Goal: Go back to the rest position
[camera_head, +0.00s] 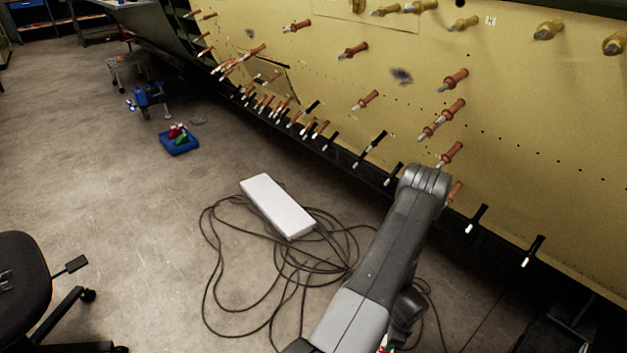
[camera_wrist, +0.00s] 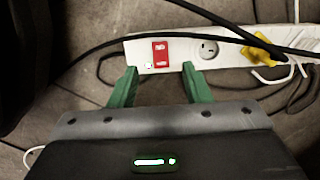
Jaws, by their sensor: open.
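My gripper (camera_wrist: 159,68) shows in the wrist view with its two green fingers spread apart and nothing between them. Beyond the fingertips is a white power strip (camera_wrist: 222,49) with a red switch (camera_wrist: 160,54), a socket and a yellow plug. I cannot tell whether the fingers touch the strip. In the head view, my grey arm rises at the lower right, in front of the yellow fuselage panel (camera_head: 420,105). My gripper cannot be made out there.
Several fasteners stick out of the panel near my arm. A white box (camera_head: 277,206) lies on the floor among looped black cables (camera_head: 213,280). A blue tray (camera_head: 179,148) sits farther back. A dark chair (camera_head: 22,285) stands at the left. Floor between chair and cables is clear.

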